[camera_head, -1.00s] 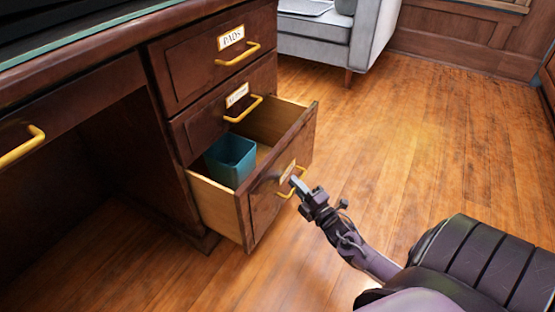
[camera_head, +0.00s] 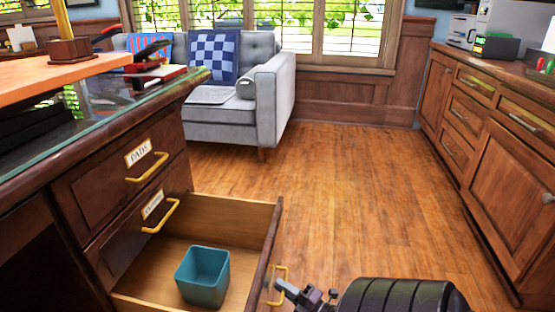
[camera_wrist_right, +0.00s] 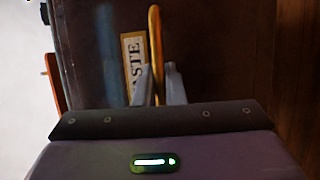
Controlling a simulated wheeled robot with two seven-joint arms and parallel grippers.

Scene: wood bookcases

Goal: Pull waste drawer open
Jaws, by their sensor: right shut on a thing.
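The waste drawer (camera_head: 238,220) is the bottom drawer of the dark wood desk in the head view. It stands pulled well out, with a teal bin (camera_head: 203,277) inside. Its yellow handle (camera_head: 276,286) is on the front. In the right wrist view the drawer's label (camera_wrist_right: 133,66) reads partly "ASTE", beside the upright yellow handle (camera_wrist_right: 155,50). My right gripper (camera_head: 279,285) is at this handle. In the right wrist view its fingers (camera_wrist_right: 158,85) are shut on the handle. My left gripper is not in view.
The upper drawers, one labelled PADS (camera_head: 138,153), are shut above the waste drawer. A grey sofa (camera_head: 240,115) stands behind. Wood cabinets (camera_head: 490,140) line the right side. The wooden floor (camera_head: 350,190) between is clear.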

